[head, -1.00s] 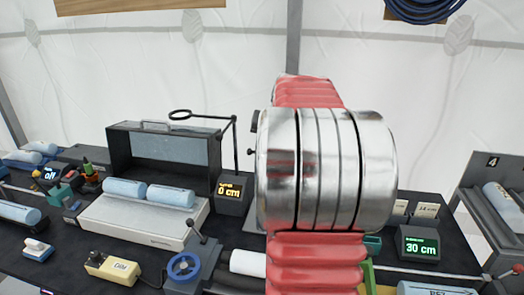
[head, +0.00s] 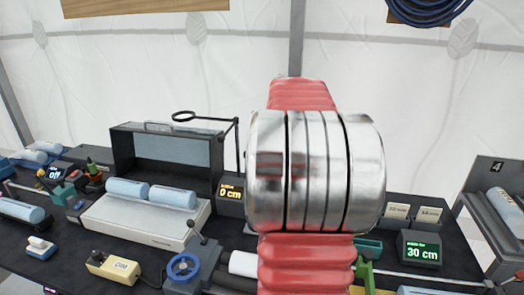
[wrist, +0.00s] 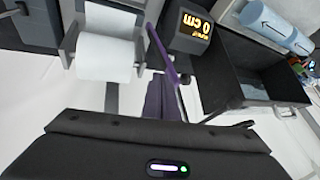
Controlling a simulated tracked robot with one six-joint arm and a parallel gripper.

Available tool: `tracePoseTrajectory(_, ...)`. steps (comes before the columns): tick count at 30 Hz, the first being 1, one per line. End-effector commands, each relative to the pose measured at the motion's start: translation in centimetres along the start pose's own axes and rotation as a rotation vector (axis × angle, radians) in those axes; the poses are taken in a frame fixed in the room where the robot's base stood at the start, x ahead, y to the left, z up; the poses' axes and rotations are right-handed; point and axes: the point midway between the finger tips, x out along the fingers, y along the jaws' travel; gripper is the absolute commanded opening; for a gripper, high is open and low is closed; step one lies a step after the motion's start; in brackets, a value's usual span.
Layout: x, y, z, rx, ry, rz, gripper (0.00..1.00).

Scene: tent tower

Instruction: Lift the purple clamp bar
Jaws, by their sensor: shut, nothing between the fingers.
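The purple clamp bar (wrist: 161,48) shows in the wrist view as a slim bar between a white roll and the "0 cm" display. My gripper (wrist: 164,82) points toward its lower end in that picture, with its fingers together and nothing held. I cannot tell whether the fingertips touch the bar. In the head view my own red and silver arm covers the middle, and neither the bar nor my fingers can be made out.
The white roll (wrist: 104,58) sits in a grey holder beside the bar. The "0 cm" display (head: 231,194) and an open dark case (head: 165,150) stand close by.

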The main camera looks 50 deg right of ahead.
Motion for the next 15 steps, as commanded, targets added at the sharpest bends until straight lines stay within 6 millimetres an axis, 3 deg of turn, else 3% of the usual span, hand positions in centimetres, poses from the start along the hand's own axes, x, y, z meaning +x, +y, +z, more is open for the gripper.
tracePoseTrajectory(6, -0.9, 1.9, -0.2, -0.002, 0.000, -0.001, 0.00)
tracePoseTrajectory(15, -6.2, 1.1, -0.5, -0.007, 0.002, -0.003, 0.00)
